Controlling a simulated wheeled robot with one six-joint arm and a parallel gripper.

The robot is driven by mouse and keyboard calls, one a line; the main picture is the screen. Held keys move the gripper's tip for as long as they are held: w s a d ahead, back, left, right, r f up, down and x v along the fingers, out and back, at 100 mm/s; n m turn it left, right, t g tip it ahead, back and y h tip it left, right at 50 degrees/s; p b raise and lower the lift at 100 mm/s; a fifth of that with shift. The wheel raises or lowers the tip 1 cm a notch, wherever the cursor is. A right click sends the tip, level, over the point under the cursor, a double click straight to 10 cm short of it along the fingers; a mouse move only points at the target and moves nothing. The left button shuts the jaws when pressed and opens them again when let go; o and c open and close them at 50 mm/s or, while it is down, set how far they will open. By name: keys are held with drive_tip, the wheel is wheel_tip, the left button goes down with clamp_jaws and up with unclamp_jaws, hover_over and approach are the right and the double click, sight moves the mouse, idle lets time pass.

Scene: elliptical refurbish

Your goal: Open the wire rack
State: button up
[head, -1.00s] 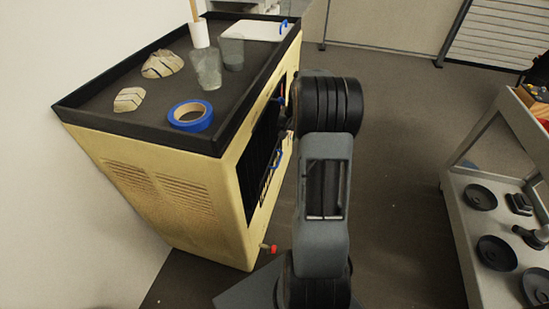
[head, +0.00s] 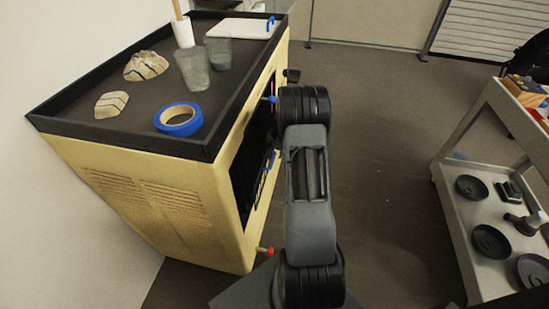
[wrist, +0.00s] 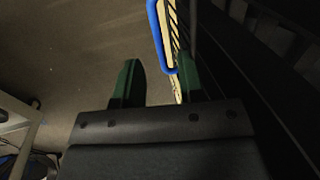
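The yellow cabinet (head: 215,200) stands at the left, its dark front opening facing right. A blue handle (head: 270,160) shows at this opening, partly behind my arm. The wire rack itself is too dark and too hidden to make out clearly. In the wrist view, a blue handle (wrist: 159,35) stands just beyond my gripper (wrist: 157,72), its lower end close to the right finger. The two green fingers are apart, with nothing clearly held. I cannot tell whether the handle touches the right finger. My arm hides my gripper in the head view.
The cabinet top holds blue tape (head: 178,119), glasses (head: 193,69), pale striped lumps (head: 146,66) and a white board (head: 239,28). A red-tipped knob (head: 266,251) sticks out low on the cabinet. A cart (head: 451,205) with dark discs stands right. Floor between is clear.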

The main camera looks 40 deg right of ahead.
sight(274, 157)
drive_tip(key=shift+w+a+f, duration=0.1)
drive_tip(key=shift+f, duration=0.75)
drive_tip(key=shift+w+a+f, duration=0.1)
drive_tip(key=shift+f, duration=0.7)
clamp_jaws()
